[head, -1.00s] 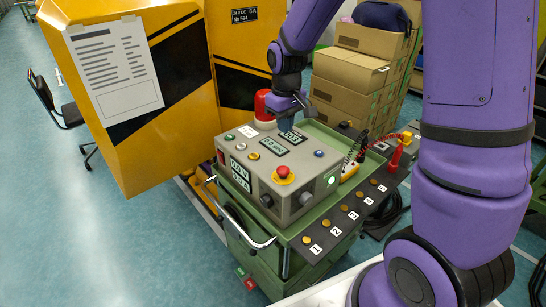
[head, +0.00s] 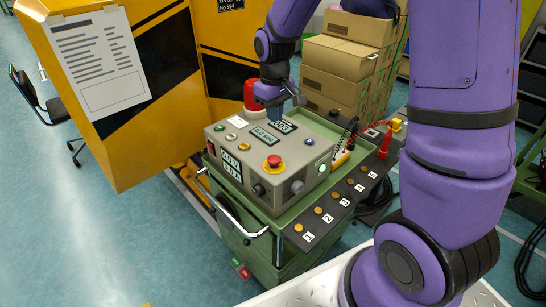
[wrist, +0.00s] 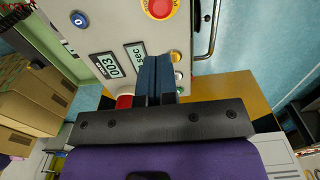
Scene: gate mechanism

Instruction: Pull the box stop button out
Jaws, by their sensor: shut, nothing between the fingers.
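The box stop button (head: 273,161) is a red mushroom button on a yellow ring, on top of the grey control box (head: 240,150). In the wrist view the button (wrist: 159,7) sits at the top edge, partly cut off. My gripper (head: 275,112) is above the far part of the box, pointing down. In the wrist view my gripper's blue fingers (wrist: 156,62) are together with nothing between them, over the displays. The fingers are apart from the button.
A shelf with numbered yellow buttons (head: 340,202) runs along the right side. A yellow cabinet (head: 110,150) stands left and cardboard boxes (head: 345,80) stand behind.

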